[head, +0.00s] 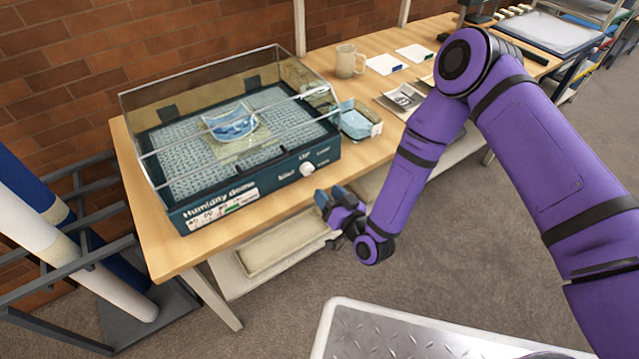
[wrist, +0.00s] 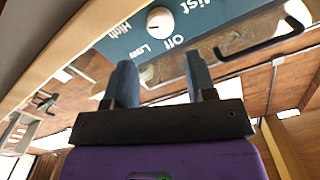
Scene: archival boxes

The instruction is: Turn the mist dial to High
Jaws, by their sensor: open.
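The mist dial is a round white knob (head: 306,169) on the front panel of the teal humidity dome base (head: 255,190). In the wrist view the knob (wrist: 160,20) shows upside down at the top, with the words Mist, Off, Low and High around it. The setting it points to is too small to read surely. My gripper (head: 328,197) is in front of the panel, a little below and right of the knob. In the wrist view its two fingers (wrist: 160,70) are apart and empty, with the knob beyond their tips, not between them.
A clear cover (head: 160,110) stands over the dome's grid tray, which bears a curled blue and white sheet (head: 232,124). A shelf with a tray (head: 285,245) lies below.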

